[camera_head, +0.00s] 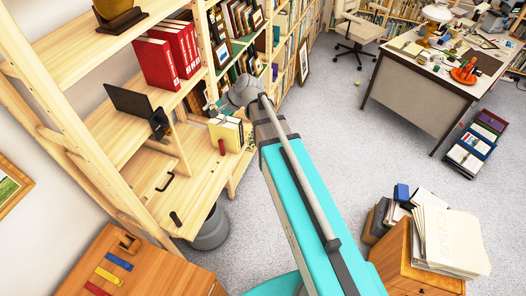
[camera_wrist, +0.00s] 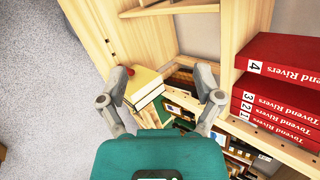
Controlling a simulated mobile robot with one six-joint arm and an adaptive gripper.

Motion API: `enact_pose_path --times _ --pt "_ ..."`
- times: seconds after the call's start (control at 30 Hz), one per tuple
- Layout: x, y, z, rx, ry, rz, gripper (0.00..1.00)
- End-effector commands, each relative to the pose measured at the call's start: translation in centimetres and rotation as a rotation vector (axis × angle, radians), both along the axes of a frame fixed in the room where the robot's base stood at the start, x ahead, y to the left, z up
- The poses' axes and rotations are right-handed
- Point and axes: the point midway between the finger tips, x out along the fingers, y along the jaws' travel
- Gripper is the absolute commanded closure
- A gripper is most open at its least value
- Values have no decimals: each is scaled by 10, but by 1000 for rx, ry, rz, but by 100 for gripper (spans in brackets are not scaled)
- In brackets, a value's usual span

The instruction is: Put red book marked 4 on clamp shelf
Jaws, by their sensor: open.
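The red book marked 4 (camera_wrist: 285,60) stands at the end of a row of red books at the right of the wrist view, beside the book marked 3 (camera_wrist: 280,85). In the head view the nearest red book (camera_head: 155,64), its number unreadable, is at the left end of that row on the upper shelf. A black clamp-like part (camera_head: 158,124) and a dark plate (camera_head: 128,103) are on the shelf below; I take this as the clamp shelf. My gripper (camera_wrist: 162,72) is open and empty, apart from the red books.
Cream-yellow books (camera_head: 228,133) stand on a lower shelf and show between my fingers in the wrist view (camera_wrist: 144,88). Wooden uprights divide the bookcase. A wooden cabinet (camera_head: 400,262) and a desk (camera_head: 415,85) stand to the right.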

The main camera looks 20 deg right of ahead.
Motion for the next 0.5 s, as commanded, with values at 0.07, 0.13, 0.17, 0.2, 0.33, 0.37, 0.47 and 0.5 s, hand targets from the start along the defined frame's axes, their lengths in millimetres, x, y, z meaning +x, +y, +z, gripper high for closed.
enact_pose_path --times 0.07,0.13,0.17,0.2,0.33,0.37,0.47,0.5 --pt "-30 -16 -14 -137 -25 104 16" --pt "-51 -32 -25 -256 -40 200 16" --pt "-60 -39 -29 -306 -44 243 16" --pt "-72 -49 -34 -370 -46 300 16" --pt "-109 -81 -47 -558 -34 481 16" --pt "-116 -88 -48 -593 -29 519 16" --pt "-137 -108 -52 -692 -4 628 16" --pt "-143 -114 -53 -722 4 664 16"
